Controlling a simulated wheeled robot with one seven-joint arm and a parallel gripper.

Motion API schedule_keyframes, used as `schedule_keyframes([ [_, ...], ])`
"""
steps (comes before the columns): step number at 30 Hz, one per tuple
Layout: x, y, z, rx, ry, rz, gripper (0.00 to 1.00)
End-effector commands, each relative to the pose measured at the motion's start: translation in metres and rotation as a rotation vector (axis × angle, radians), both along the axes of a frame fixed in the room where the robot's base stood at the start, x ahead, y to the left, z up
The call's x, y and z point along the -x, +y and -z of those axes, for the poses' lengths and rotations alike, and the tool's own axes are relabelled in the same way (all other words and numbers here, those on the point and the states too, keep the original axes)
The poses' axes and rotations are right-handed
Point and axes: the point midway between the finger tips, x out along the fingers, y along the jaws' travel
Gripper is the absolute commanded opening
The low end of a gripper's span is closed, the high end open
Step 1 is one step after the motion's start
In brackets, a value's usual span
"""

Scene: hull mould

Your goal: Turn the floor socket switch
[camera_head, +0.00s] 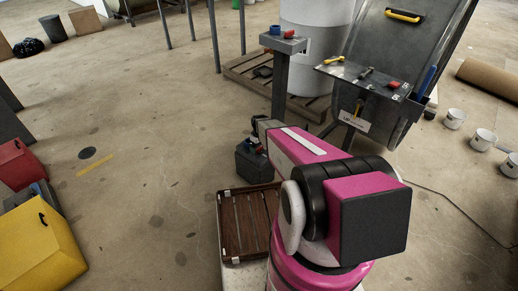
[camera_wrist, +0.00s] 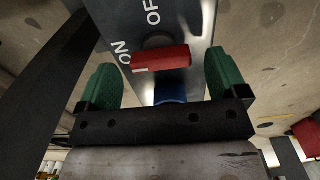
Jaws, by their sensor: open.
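The floor socket (camera_head: 253,166) is a dark grey box on the floor beyond my arm in the head view. In the wrist view its metal top plate (camera_wrist: 187,18) carries white ON and OFF lettering. The red switch handle (camera_wrist: 161,58) lies crosswise in that view, its left end close to the ON mark, with OFF above it. A blue part (camera_wrist: 170,93) sits below the handle, partly hidden by my gripper. My gripper (camera_wrist: 161,70) is open, its green pads on either side of the red handle with gaps visible. In the head view my gripper's tip is hard to make out above the box.
A brown slatted crate (camera_head: 231,222) stands close in front of the socket. A grey post (camera_head: 282,75) with red and blue parts and a metal tool shelf (camera_head: 352,74) stand behind. Yellow (camera_head: 40,243) and red boxes are at left. Floor left of the socket is clear.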

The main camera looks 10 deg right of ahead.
Motion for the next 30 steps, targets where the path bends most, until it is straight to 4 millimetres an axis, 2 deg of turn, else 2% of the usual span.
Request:
schedule_keyframes([
  [6, -0.0004, 0.0, 0.0139, 0.0, -0.001, 0.0, 0.92],
  [14, 0.0, 0.0, 0.0147, 0.0, -0.001, 0.0, 0.92],
  [15, 0.0, 0.0, 0.0146, 0.0, -0.001, 0.0, 0.85],
  [19, 0.0, 0.0, 0.0145, 0.0, -0.001, 0.0, 0.43],
  [30, 0.0001, -0.0001, 0.0143, 0.001, -0.001, 0.035, 0.42],
])
